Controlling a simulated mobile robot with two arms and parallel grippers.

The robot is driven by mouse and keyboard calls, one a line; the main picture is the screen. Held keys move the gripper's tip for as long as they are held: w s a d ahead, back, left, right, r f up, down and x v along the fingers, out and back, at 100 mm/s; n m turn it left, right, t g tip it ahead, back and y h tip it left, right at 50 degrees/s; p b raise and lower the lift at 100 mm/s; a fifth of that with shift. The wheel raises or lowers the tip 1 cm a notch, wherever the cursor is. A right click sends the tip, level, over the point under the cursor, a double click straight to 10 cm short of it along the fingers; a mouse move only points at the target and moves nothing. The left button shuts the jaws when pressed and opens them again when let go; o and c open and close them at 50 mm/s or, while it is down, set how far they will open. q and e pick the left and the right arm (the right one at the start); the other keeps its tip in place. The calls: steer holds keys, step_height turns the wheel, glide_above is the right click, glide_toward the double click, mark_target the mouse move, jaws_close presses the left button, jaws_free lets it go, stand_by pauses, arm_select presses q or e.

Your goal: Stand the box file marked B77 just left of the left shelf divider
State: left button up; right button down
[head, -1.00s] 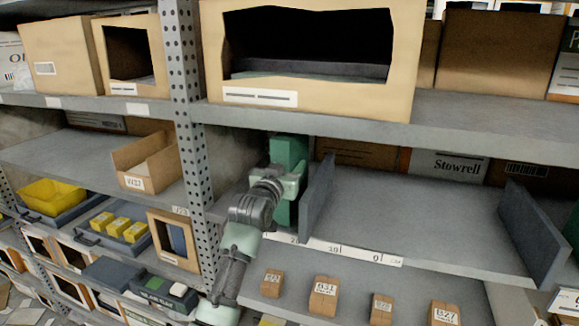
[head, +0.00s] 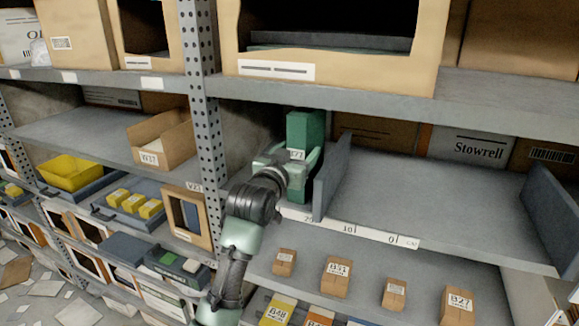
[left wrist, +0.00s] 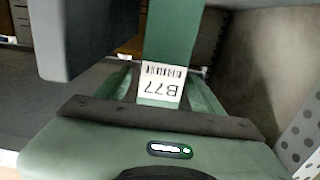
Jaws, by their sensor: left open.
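The box file marked B77 (head: 304,128) is green and stands upright on the middle shelf. Its white label (left wrist: 162,82) shows upside down in the left wrist view. The left shelf divider (head: 332,178) is a grey upright plate just right of the box file; it also shows in the left wrist view (left wrist: 85,40). My left gripper (head: 294,163) is open at the front of the box file. In the left wrist view its fingers (left wrist: 163,95) lie one on each side of the labelled face. The gripper and arm hide part of the box file's lower front. My right gripper is not in view.
A perforated rack post (head: 203,100) stands left of my arm. The right divider (head: 555,215) bounds a clear stretch of shelf. A large cardboard box (head: 335,80) sits on the shelf above. Several small cartons (head: 336,276) stand on the shelf below.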

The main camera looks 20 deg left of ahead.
arm_select(q)
steer(key=s+b, duration=0.1)
steer(key=s, duration=0.3)
steer(key=shift+s+a, duration=0.1)
steer(key=shift+s, duration=0.9)
